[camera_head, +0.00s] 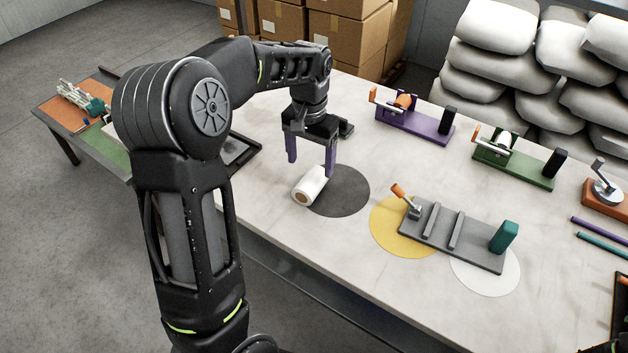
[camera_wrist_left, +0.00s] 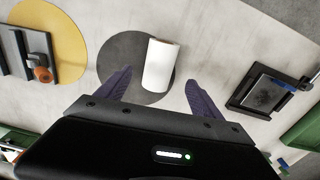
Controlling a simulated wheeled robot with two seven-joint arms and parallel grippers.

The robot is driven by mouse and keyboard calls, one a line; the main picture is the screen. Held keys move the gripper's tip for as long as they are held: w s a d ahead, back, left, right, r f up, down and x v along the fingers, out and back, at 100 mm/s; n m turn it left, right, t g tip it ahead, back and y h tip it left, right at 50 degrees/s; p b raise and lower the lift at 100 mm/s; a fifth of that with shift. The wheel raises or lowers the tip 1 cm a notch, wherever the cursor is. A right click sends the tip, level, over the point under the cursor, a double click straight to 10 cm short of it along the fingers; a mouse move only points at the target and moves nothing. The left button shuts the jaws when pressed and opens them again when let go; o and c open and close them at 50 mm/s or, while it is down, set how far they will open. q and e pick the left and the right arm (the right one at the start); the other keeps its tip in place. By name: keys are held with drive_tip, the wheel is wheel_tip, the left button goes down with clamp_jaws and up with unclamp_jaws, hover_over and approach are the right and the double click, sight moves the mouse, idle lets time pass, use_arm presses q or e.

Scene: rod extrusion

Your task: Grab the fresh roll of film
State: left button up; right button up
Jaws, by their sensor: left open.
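The roll of film (camera_head: 309,185) is a white cylinder with a brown core showing at its near end. It lies on its side, partly on the dark grey disc (camera_head: 348,196) on the table. My left gripper (camera_head: 311,168) is open above the roll, pointing down, its two purple fingers spread wide. In the left wrist view, the white roll (camera_wrist_left: 160,66) lies between and beyond the open fingertips (camera_wrist_left: 158,80), with clear gaps to both. I cannot tell the exact height of the fingers over the roll.
A yellow disc (camera_head: 385,236) and a white disc (camera_head: 490,277) lie to the right, under a grey fixture (camera_head: 436,228) with an orange-handled lever. Purple (camera_head: 420,124) and green (camera_head: 505,165) fixtures stand behind. A black tray (camera_head: 240,152) lies left of the gripper. Bare tabletop lies in front of the roll.

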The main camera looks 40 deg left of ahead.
sight(311, 177)
use_arm(q)
drive_tip(key=shift+f, duration=1.35)
drive_tip(key=shift+s+d+f+p, duration=0.1)
drive_tip(key=shift+f+p, duration=0.35)
drive_tip(key=shift+f, duration=2.15)
drive_tip(key=shift+c, duration=0.2)
drive_tip(key=c, duration=1.5)
